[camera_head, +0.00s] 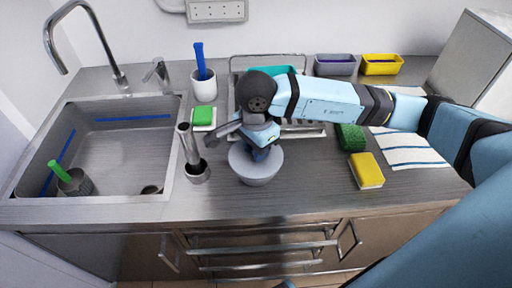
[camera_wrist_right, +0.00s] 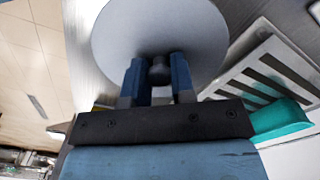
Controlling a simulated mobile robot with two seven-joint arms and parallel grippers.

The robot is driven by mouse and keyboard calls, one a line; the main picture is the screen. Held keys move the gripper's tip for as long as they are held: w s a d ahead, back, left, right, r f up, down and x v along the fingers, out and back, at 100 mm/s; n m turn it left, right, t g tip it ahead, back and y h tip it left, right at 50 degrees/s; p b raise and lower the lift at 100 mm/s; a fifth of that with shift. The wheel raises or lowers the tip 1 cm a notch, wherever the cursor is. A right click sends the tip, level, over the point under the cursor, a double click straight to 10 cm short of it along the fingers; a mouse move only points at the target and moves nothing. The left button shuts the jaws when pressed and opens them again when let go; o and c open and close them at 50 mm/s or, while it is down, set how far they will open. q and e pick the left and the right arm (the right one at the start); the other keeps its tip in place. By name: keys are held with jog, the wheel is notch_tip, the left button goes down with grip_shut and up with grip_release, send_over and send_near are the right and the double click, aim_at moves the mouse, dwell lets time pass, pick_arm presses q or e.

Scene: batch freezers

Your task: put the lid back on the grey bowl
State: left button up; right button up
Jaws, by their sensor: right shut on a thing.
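The grey lid is a flat round disc with a small dark knob; it fills the upper middle of the right wrist view (camera_wrist_right: 160,25). In the head view the lid (camera_head: 239,160) is over the grey bowl (camera_head: 257,182), roughly centred on it. I cannot tell whether the lid rests fully on the rim. My right gripper (camera_wrist_right: 158,72) points down at the lid, its two blue fingers shut on the knob. In the head view the right gripper (camera_head: 262,153) is partly hidden by its own wrist. My left gripper is not in view.
A metal cup (camera_head: 197,173) with a metal cylinder stands close left of the bowl. A dish rack (camera_head: 310,131) is behind; a green sponge (camera_head: 351,137) and a yellow sponge (camera_head: 367,171) lie right. The sink (camera_head: 125,150) is left. The counter front is clear.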

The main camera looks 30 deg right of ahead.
jog(key=o, duration=1.5)
jog(key=shift+c, duration=0.2)
jog(key=shift+r, duration=0.15)
jog(key=shift+r+p, duration=1.35)
jog(key=shift+r, duration=2)
jog(key=shift+c, duration=0.4)
grip_shut()
jog(key=shift+f, duration=0.1)
